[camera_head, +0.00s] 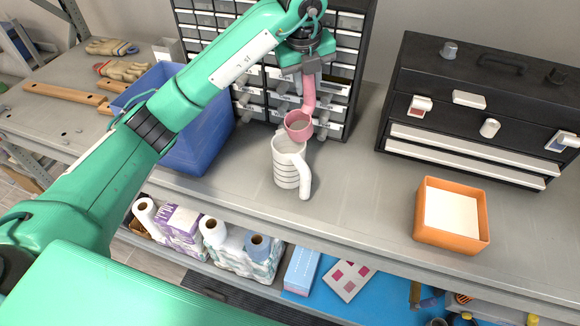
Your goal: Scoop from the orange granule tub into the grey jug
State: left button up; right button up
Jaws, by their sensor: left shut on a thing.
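The orange granule tub (423,228) stands on the right part of the bench, filled with pale granules (452,211). The grey jug (286,173) stands upright left of centre, with dark ring lines and a handle on its right side. My left gripper (305,70) is shut on the handle of a pink scoop (299,126). The scoop hangs down with its bowl just above and behind the jug's rim, overlapping it in the picture. I cannot tell whether they touch, or clearly what is in the bowl. My right gripper is not in view.
A small-drawer cabinet (345,57) stands behind the scoop. A blue bin (190,145) stands left of the jug. A black toolbox (395,117) stands at the back right. The bench (360,195) is clear between jug and tub. Paper rolls (212,230) sit on the shelf below.

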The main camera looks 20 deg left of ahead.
pick_arm(q)
jog(key=o, duration=0.5)
jog(key=shift+c, duration=0.2)
jog(key=c, duration=0.5)
jog(key=shift+o, duration=0.2)
jog(key=shift+w+p+v, duration=0.25)
jog(key=shift+p+v, duration=0.45)
jog(key=shift+v, duration=0.45)
jog(key=shift+w+p+v, duration=0.25)
jog(key=shift+p+v, duration=0.45)
jog(key=shift+v, duration=0.45)
jog(key=shift+w+p+v, duration=0.3)
jog(key=shift+p+v, duration=0.4)
jog(key=shift+v, duration=0.45)
jog(key=shift+d+r, duration=0.15)
